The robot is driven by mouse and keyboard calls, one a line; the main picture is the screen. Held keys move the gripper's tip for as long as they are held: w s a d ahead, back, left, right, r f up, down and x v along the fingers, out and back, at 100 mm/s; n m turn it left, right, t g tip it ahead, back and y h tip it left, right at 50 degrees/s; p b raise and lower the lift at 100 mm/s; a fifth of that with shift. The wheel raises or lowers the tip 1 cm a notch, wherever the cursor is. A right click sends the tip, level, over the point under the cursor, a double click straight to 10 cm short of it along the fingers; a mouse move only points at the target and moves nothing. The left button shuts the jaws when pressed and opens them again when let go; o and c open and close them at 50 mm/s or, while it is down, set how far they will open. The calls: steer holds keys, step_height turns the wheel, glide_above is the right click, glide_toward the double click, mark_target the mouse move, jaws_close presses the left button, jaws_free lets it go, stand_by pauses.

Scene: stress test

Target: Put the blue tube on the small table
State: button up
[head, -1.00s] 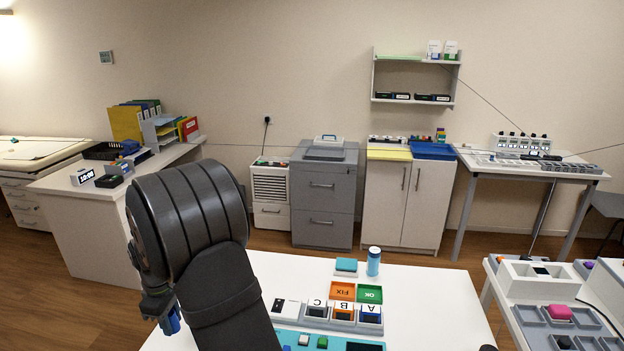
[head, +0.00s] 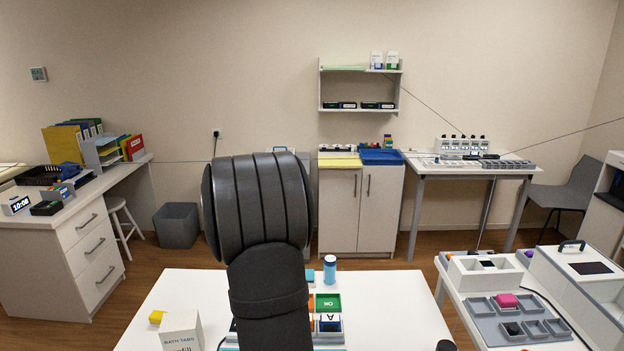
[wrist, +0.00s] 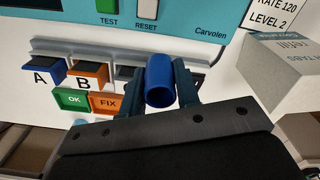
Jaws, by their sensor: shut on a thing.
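The blue tube (wrist: 161,94) is held between the two dark fingers of my gripper (wrist: 160,88) in the wrist view. Its open round end faces the camera. My gripper is shut on it, above a rack with slots marked A (wrist: 44,74) and B (wrist: 88,76). In the head view my own arm hides the gripper and the tube. A white table (head: 185,292) stands in front of me, and another white table (head: 462,312) stands at the right. I cannot tell which one is the small table.
On the front table stand a blue bottle (head: 329,270), a green OK tray (head: 328,303) and a bath tabs box (head: 181,331). The right table carries grey trays (head: 484,308) with a pink block (head: 507,300) and a white box (head: 468,272). The front table's left part has bare room.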

steer(key=w+d+m, duration=0.2)
steer(key=d, duration=0.8)
steer(key=w+d+m, duration=0.3)
steer(key=d, duration=0.8)
steer(key=s+d+r, duration=0.2)
steer(key=s+d, duration=0.4)
steer(key=s, duration=0.5)
glide_above(329, 342)
steer(key=s, duration=0.2)
step_height(329, 342, down, 7)
steer(key=shift+r, duration=0.2)
steer(key=shift+f, duration=1.95)
steer(key=shift+f, duration=0.1)
steer(key=o, duration=0.9)
steer(key=shift+o, duration=0.2)
